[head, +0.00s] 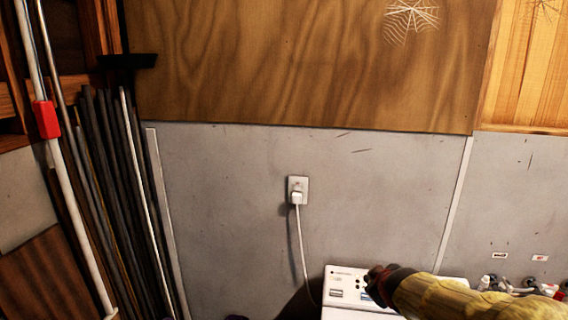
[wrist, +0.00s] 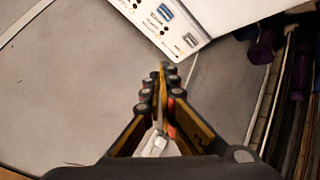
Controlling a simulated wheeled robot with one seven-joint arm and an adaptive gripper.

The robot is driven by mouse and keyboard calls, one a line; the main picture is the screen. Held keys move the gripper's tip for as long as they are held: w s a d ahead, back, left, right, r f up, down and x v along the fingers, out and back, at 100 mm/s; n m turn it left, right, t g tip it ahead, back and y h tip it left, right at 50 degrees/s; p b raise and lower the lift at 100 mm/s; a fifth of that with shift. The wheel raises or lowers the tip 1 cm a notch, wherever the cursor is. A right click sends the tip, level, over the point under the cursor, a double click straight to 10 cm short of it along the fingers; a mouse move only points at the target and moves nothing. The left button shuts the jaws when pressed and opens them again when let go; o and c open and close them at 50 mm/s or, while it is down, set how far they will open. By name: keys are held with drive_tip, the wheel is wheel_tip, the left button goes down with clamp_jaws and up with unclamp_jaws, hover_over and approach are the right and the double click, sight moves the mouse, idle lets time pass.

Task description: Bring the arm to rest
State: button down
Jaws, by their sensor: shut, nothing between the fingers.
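My gripper (head: 375,283) is at the lower right of the head view, at the end of my yellow arm. It appears in front of the control panel of a white appliance (head: 341,272). In the wrist view my gripper (wrist: 163,75) has its fingertips together with nothing held. The tips point at the lower edge of the white panel (wrist: 185,15), which shows blue and grey switches. I cannot tell whether the tips touch it. A small white object (wrist: 154,145) shows between the finger bases, too unclear to name.
A wall outlet (head: 299,183) holds a plug with a white cord (head: 302,250) hanging toward the appliance. Dark poles (head: 110,190) lean at the left beside a white pole with a red clamp (head: 46,119). Several small items (head: 510,285) sit at the right. The grey wall (head: 390,190) is mostly bare.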

drive_tip(key=s+a+m+g+b, duration=0.1)
drive_tip(key=s+a+m+g, duration=0.1)
drive_tip(key=s, duration=1.3)
drive_tip(key=s+a+m+g+y+b, duration=0.1)
drive_tip(key=s+m, duration=0.4)
drive_tip(key=s, duration=1.1)
drive_tip(key=shift+s+a+f+g+b, duration=0.35)
drive_tip(key=shift+a+g+b, duration=0.4)
drive_tip(key=shift+a, duration=0.4)
